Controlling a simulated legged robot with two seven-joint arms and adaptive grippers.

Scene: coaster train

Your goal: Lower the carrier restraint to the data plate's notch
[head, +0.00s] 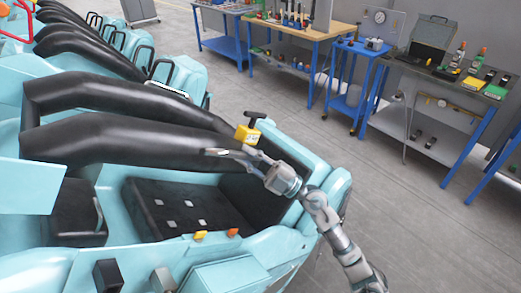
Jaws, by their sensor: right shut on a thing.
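The carrier restraint, a long black padded bar (110,137), lies across the nearest teal train car, raised above its black seat. My right gripper (234,153) is at the right end of this bar, with its fingers against it and shut on it. A yellow block with a black T-shaped handle (247,134) stands just behind the fingers. The data plate and its notch cannot be made out. My left gripper is not in view.
The teal car (105,190) has a black seat (160,205) and small orange and yellow parts on its near edge. More black bars and cars stretch to the upper left. Blue-legged workbenches with tools (290,30) stand behind. The grey floor (310,130) between is clear.

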